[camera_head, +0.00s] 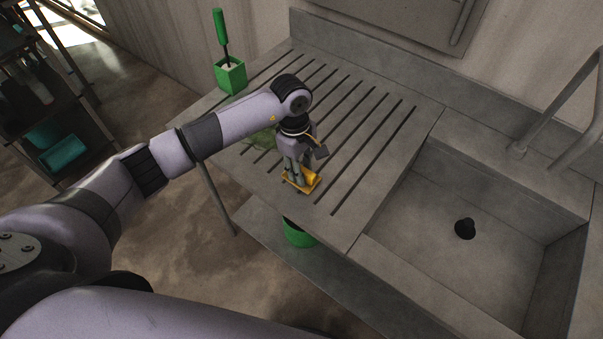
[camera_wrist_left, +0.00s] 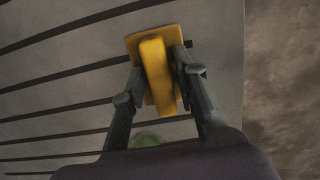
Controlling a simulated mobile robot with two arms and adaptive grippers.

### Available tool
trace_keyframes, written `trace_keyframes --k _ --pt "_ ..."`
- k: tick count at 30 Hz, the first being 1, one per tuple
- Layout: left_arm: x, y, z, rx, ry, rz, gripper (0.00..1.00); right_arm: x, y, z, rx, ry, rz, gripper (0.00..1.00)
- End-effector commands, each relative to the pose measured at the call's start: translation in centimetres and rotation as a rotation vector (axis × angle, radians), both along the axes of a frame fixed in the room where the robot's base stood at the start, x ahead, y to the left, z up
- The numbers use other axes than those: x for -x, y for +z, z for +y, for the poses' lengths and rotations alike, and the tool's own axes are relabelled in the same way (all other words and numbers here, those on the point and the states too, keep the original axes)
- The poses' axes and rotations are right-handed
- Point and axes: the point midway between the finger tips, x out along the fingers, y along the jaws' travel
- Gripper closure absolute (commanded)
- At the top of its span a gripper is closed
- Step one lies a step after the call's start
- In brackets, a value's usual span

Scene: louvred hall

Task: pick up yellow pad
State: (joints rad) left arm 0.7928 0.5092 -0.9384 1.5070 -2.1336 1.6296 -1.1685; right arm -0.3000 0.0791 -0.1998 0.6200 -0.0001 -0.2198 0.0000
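The yellow pad (camera_head: 311,179) is a flat plate with a raised block-like grip. It is at the front edge of the grooved drainboard, below my left gripper (camera_head: 300,181). In the left wrist view, the pad's raised grip (camera_wrist_left: 155,75) is between the two dark fingers of my left gripper (camera_wrist_left: 160,75), which close in on its sides. Part of the plate is hidden behind the fingers. Whether the pad's underside touches the board is hard to see. My right gripper is not in view.
The drainboard (camera_head: 385,130) has long dark slots. A green brush holder (camera_head: 231,76) stands at its back left corner. A translucent green item (camera_head: 262,139) lies partly behind my left arm. A sink basin (camera_head: 430,230) is at the right. A green container (camera_head: 299,235) is below the board.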

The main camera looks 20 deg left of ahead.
Motion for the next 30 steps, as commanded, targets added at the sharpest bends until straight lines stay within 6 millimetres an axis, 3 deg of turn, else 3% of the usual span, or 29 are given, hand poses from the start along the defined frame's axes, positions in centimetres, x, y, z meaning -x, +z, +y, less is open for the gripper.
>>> trace_keyframes --k 11,23,30 --pt "0.0 0.0 0.0 0.0 0.0 0.0 1.0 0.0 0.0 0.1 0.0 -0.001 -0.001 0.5" --pt "0.0 0.1 0.0 0.0 0.0 -0.001 1.0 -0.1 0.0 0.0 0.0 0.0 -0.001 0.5" --pt "-0.2 1.7 0.0 0.001 -0.001 -0.004 1.0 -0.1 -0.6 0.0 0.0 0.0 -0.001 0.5"
